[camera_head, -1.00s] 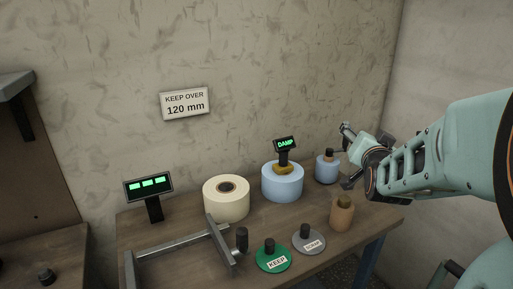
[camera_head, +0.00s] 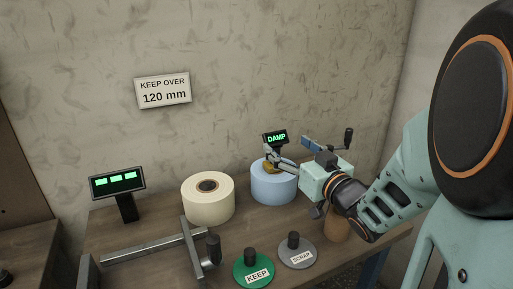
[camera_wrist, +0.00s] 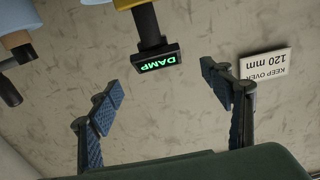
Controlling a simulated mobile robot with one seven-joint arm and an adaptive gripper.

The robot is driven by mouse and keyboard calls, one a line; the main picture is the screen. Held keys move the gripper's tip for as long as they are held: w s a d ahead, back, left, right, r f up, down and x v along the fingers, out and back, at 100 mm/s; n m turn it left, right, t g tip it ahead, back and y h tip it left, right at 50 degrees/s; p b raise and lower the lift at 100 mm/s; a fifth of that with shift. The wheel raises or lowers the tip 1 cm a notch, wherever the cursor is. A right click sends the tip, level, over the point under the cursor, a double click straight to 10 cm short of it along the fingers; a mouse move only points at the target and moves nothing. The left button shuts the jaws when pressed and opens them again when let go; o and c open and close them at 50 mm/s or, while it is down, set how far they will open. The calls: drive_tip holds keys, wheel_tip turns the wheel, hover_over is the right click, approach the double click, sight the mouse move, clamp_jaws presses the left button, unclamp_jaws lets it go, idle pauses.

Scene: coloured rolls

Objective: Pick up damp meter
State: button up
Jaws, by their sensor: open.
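The damp meter (camera_head: 276,138) is a small black display with green DAMP text on a short dark post with a yellow base. It stands upright on a pale blue roll (camera_head: 273,187). In the wrist view the meter (camera_wrist: 158,62) appears upside down, between my open fingers in the picture. My gripper (camera_head: 291,152) reaches in from the right, close beside the meter; the fingers (camera_wrist: 160,77) hold nothing. Whether a finger touches the meter cannot be told.
A cream roll (camera_head: 208,199), a three-bar display (camera_head: 117,182) and a metal frame (camera_head: 150,246) are left. Green KEEP (camera_head: 253,270) and grey SCRAP (camera_head: 297,254) discs lie in front. A brown cylinder (camera_head: 336,226) is partly behind my arm. A wall sign (camera_head: 163,92) reads KEEP OVER 120 mm.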

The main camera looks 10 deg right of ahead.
sight(276, 136)
drive_tip(key=x, duration=0.7)
drive_tip(key=shift+w+d+f, duration=0.1)
drive_tip(key=shift+w+f, duration=0.1)
drive_tip(key=c, duration=1.9)
drive_tip(key=shift+r, duration=0.15)
